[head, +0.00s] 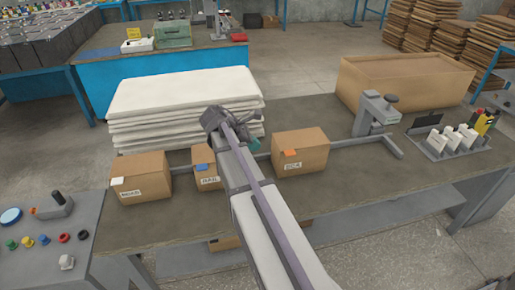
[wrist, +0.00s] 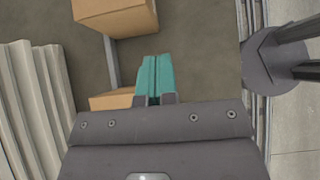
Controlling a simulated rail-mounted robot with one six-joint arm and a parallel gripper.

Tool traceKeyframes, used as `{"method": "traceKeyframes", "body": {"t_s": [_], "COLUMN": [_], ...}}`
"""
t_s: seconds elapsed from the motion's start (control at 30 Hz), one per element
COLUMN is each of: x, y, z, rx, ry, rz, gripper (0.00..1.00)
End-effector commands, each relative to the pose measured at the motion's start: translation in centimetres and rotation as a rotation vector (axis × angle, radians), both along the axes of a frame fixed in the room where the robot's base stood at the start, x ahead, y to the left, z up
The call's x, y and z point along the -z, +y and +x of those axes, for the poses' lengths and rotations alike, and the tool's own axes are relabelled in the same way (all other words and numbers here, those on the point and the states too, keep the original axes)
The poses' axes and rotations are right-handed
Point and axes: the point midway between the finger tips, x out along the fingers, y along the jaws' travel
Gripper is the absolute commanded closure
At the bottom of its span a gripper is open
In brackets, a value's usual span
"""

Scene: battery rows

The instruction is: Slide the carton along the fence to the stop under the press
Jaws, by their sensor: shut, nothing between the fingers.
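Three brown cartons stand in a row on the workbench (head: 400,173): one with a white tag (head: 141,178), one with a blue tag (head: 202,181), partly hidden by my arm, and one with an orange tag (head: 301,155). The grey fence (head: 345,143) runs behind them to an angled stop (head: 392,146) at the right, by the grey press (head: 375,115). My gripper (head: 228,143) is shut and empty above the bench, between the blue-tagged and orange-tagged cartons. In the wrist view its teal fingers (wrist: 154,78) are together, with a carton ahead (wrist: 117,15) and another partly hidden (wrist: 110,100).
Stacked white sheets (head: 180,98) lie behind the fence. A large open cardboard box (head: 400,85) stands behind the press. A tray of white items (head: 450,140) is at the right end, and a control panel (head: 45,235) at left. The bench is clear between the orange-tagged carton and the stop.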

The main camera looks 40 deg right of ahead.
Motion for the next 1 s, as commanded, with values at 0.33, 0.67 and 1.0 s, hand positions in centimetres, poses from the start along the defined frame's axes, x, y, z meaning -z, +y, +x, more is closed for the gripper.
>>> {"method": "traceKeyframes", "body": {"t_s": [0.33,0.67,1.0], "x": [6.2,5.2,5.2], "y": [-5.0,-8.4,-8.3], "z": [-2.2,-3.5,-3.4], "rx": [0.003,0.000,-0.004], "ry": [-0.001,-0.002,-0.002], "rz": [-0.001,0.000,0.000], "gripper": [1.00,1.00,1.00]}}
